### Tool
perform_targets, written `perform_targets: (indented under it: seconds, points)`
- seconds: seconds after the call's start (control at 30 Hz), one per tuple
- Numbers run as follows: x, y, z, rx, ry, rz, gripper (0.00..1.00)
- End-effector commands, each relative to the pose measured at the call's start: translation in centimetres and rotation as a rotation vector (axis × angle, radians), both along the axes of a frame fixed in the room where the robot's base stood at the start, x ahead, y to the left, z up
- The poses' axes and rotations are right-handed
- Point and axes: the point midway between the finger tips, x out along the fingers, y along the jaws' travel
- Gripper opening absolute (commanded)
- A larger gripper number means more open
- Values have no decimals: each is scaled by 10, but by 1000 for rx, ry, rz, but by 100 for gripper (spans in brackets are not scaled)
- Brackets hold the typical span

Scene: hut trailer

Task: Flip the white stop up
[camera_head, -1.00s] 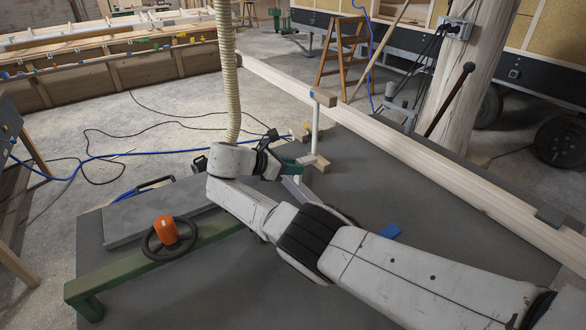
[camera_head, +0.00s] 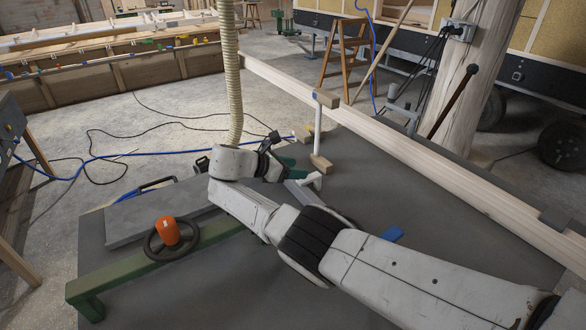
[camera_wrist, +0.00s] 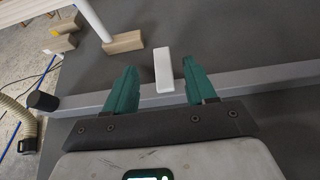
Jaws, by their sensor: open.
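The white stop (camera_wrist: 163,68) is a small pale bar at the grey rail in the wrist view, its far end reaching past the rail's far edge. In the head view it is a small white piece (camera_head: 315,181) just right of my gripper (camera_head: 300,172). In the wrist view the two green fingers of my gripper (camera_wrist: 157,82) are apart, one on each side of the stop. The grey rail (camera_wrist: 262,78) runs across under the fingertips. My wrist partly hides the rail in the head view.
A white post (camera_head: 318,132) on a wooden block (camera_head: 321,163) stands just beyond my gripper. A long timber beam (camera_head: 430,155) runs behind it. A green frame (camera_head: 215,233) with a black ring handle and orange knob (camera_head: 167,230) lies at left. A blue piece (camera_head: 393,234) lies on the dark tabletop.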

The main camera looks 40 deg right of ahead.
Motion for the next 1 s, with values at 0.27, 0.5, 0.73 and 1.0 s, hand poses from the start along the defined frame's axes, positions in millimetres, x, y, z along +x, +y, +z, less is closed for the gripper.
perform_targets:
  seconds: [0.27,0.5,0.73,1.0]
  points:
    - [6,27,14,0,-2,4,55]
    - [15,68,34,0,-2,4,55]
    - [18,91,46,1,1,0,55]
    - [19,94,49,1,1,0,55]
